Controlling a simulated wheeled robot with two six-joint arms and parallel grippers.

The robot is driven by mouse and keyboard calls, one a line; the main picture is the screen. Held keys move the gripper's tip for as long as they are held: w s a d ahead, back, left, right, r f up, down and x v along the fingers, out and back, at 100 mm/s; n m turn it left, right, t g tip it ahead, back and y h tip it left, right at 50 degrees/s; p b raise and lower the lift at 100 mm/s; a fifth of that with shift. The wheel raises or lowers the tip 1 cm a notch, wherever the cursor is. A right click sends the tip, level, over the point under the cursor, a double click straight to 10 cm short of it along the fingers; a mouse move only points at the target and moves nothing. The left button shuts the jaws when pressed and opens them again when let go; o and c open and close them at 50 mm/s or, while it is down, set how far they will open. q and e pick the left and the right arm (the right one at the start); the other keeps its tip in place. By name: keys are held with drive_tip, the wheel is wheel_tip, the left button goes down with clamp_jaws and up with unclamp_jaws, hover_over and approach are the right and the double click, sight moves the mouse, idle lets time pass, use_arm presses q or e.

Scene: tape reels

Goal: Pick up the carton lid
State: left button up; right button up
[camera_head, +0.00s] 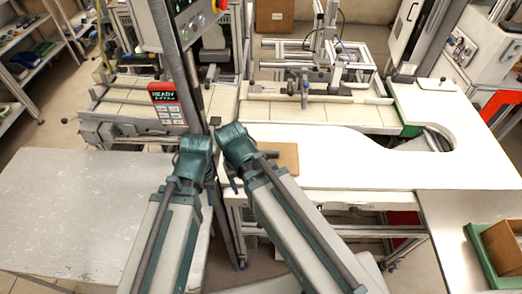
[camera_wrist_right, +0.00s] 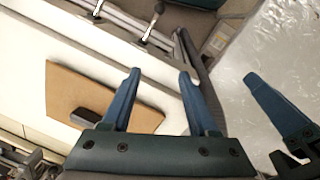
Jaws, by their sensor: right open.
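A flat tan panel, which looks like the carton lid (camera_head: 288,158), lies on the white table near its left front edge, partly hidden by my right arm. In the right wrist view the lid (camera_wrist_right: 70,92) lies left of my right gripper (camera_wrist_right: 159,75), with a small dark block (camera_wrist_right: 93,118) showing over it. My right gripper is open, with nothing visible between its blue fingers. My left gripper (camera_head: 200,182) hangs beside it, off the table's left edge; its fingers are mostly hidden. A blue finger of it shows at the right of the wrist view.
The white table (camera_head: 350,165) is mostly clear to the right. A brown carton (camera_head: 503,246) sits in a green tray (camera_head: 480,258) at far right. A grey table (camera_head: 75,210) stands at left. A red sign (camera_head: 167,103) and conveyor equipment are behind.

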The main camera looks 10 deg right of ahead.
use_arm(q)
wheel_tip(320, 180, up, 13)
drive_tip(key=p, duration=1.2)
use_arm(e)
drive_tip(key=w+d+r+m+y, duration=0.1)
drive_tip(key=w+d+r+m, duration=0.5)
drive_tip(key=m, duration=0.5)
drive_tip(key=w+d+r+m, duration=0.4)
drive_tip(key=w+r+m, duration=0.3)
drive_tip(key=m, duration=0.4)
drive_tip(key=b, duration=0.9)
hover_over(267, 151)
drive_tip(key=f, duration=0.9)
drive_tip(key=shift+w+a+f, duration=0.1)
drive_tip(key=shift+w+f, duration=0.05)
drive_tip(key=shift+w, duration=0.1)
drive_tip(key=f+b, duration=0.1)
drive_tip(key=b, duration=0.1)
drive_tip(key=f+b, duration=0.1)
drive_tip(key=f, duration=0.1)
drive_tip(key=f+b, duration=0.2)
drive_tip(key=shift+s+f+b, duration=0.1)
drive_tip(key=shift+s+b, duration=0.15)
drive_tip(key=shift+b, duration=0.05)
use_arm(q)
wheel_tip(267, 151, down, 14)
drive_tip(key=shift+f, duration=0.1)
use_arm(e)
clamp_jaws()
